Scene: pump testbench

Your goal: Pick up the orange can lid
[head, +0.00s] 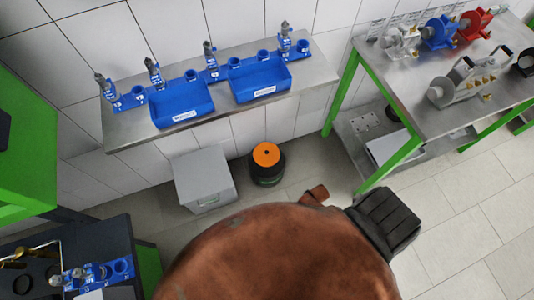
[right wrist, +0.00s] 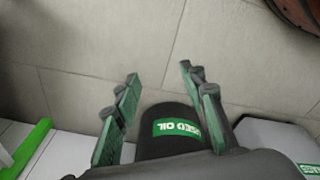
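The orange can lid (head: 267,154) sits on top of a black can (head: 267,177) on the floor, below the wall shelf. In the right wrist view, my right gripper (right wrist: 158,72) is open, with its green-padded fingers spread apart and nothing between the tips. A black can with a green "USED OIL" label (right wrist: 177,128) shows between and below the fingers. The lid does not show in the right wrist view. Neither gripper can be made out in the head view.
A grey box (head: 203,180) stands left of the can and also shows at right in the right wrist view (right wrist: 275,140). A shelf (head: 127,130) with blue trays is above. A large brown rounded body (head: 275,255) fills the front. A green-framed bench (head: 440,118) stands right.

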